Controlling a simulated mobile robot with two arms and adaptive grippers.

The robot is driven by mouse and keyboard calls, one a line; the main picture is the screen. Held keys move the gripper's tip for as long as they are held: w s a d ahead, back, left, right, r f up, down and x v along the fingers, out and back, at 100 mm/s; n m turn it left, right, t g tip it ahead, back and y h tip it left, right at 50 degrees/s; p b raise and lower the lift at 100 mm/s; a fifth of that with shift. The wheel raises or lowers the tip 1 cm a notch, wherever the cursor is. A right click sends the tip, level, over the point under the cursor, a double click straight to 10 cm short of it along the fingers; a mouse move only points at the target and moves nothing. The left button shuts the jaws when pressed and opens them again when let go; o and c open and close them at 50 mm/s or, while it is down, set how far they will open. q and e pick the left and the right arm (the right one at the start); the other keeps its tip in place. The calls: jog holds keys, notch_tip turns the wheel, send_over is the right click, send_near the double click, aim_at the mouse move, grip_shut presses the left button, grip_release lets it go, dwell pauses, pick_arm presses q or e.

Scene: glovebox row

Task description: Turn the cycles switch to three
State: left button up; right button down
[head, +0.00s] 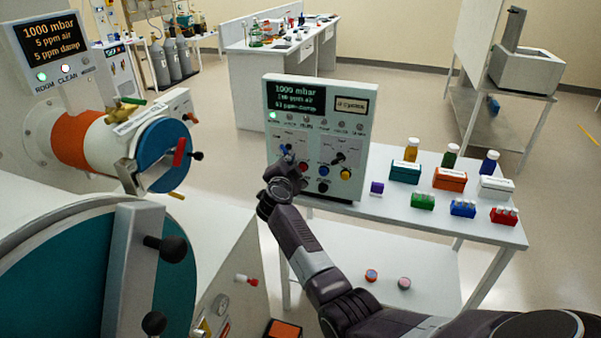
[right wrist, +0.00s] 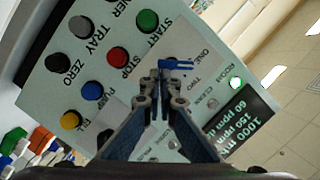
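The control panel (head: 318,190) stands at the table's left end. Its blue-handled switch (head: 285,149), at the left of the panel, also shows in the right wrist view (right wrist: 177,63), beside the labels ONE and TWO. A second, dark-handled switch (head: 340,158) is to its right; I cannot read which one is labelled cycles. My right gripper (head: 287,165) is in front of the blue-handled switch. In the right wrist view its fingertips (right wrist: 168,74) are close together at the blue handle, with a narrow gap between them; whether they pinch it is unclear. My left gripper is out of view.
Push buttons, including a red one (head: 325,171), sit between and below the switches. At left are the glovebox's blue port (head: 160,152) and large teal door (head: 60,275).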

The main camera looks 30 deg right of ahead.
pick_arm(q)
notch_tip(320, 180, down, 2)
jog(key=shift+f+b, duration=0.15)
jog(key=shift+b, duration=0.7)
pick_arm(e)
jog(key=m, duration=0.1)
jog(key=w+m+t, duration=0.1)
jog(key=m, duration=0.1)
jog(key=shift+a+f, duration=0.15)
jog(key=shift+f, duration=0.2)
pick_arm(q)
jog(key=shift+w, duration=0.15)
